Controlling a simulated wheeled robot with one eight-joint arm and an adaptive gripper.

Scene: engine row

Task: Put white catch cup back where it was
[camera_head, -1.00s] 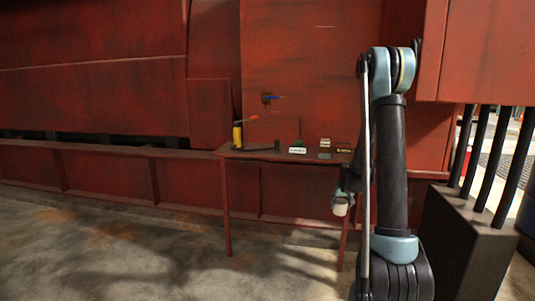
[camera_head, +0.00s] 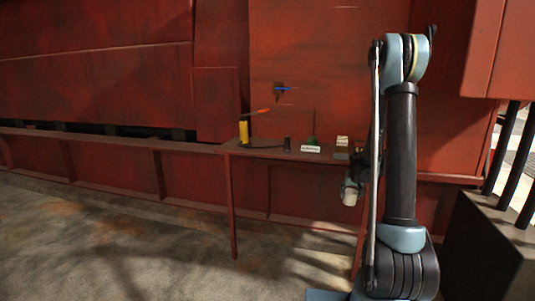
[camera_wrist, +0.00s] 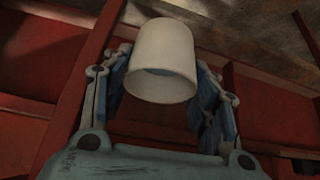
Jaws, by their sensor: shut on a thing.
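The white catch cup (camera_wrist: 163,50) is held between the fingers of my gripper (camera_wrist: 165,85) in the wrist view. The fingers are shut on its sides, and its open rim faces the wrist camera. In the head view the cup (camera_head: 350,193) shows small and pale, in front of the right part of the red table and below its top. My gripper (camera_head: 353,178) is partly hidden there by my own arm.
The narrow red table (camera_head: 268,155) stands against a red wall. On it are a yellow cylinder (camera_head: 243,133) with an orange-tipped piece, a small dark cylinder (camera_head: 287,144), a white label (camera_head: 310,149) and a green item (camera_head: 311,140). A dark block with posts (camera_head: 480,250) stands at right. The floor at left is clear.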

